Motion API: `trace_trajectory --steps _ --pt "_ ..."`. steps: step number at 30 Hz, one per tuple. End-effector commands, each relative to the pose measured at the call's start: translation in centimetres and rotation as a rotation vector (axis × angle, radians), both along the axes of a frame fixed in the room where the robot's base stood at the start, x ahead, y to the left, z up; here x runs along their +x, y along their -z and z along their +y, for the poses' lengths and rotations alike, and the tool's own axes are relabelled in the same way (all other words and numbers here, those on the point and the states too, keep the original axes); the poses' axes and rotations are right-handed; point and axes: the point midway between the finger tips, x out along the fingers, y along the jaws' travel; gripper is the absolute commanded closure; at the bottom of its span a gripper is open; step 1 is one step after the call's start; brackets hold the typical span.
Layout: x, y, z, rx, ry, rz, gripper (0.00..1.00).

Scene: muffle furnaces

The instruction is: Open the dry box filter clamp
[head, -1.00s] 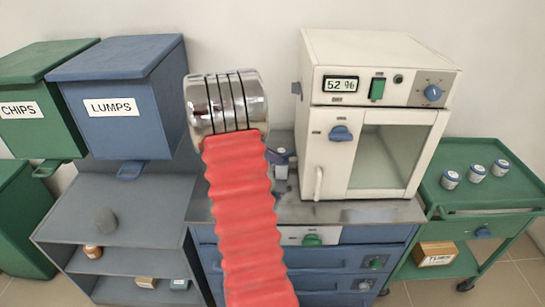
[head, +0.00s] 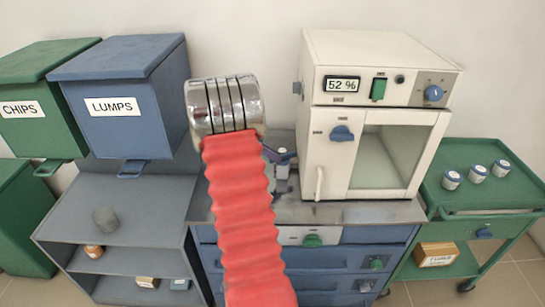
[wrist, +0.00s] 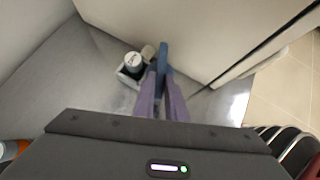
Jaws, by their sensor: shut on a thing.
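The dry box (head: 335,70) is the cream cabinet with a 52 % display and a glass door; its door is shut. Beside its left side, on the metal top, a small grey filter housing (head: 282,185) shows, partly hidden by my arm. In the wrist view the housing holds a round white-topped canister (wrist: 132,62). A blue lever (wrist: 164,58), seemingly the filter clamp, stands just right of it, close to the cabinet wall. My gripper (wrist: 163,80), with purple fingers, is shut on this blue lever. How far the clamp has turned I cannot tell.
Blue drawers (head: 340,262) stand below the dry box. A green cart (head: 510,195) with several jars is at right. A grey shelf (head: 110,205) and the LUMPS bin (head: 120,90) are at left. The cabinet wall is close beside my fingers.

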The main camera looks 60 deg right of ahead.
Motion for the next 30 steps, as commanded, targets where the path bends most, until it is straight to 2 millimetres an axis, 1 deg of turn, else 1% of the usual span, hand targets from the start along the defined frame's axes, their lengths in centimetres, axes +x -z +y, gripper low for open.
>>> trace_trajectory --steps 1,15,22,30 --pt "-0.3 0.2 -0.2 0.002 0.032 0.007 1.0" --pt "0.2 0.3 -1.0 0.002 0.316 0.008 1.0" --pt "0.4 0.2 -1.2 0.002 0.4 0.009 1.0" --pt "0.4 0.2 -1.3 0.002 0.425 0.011 1.0"
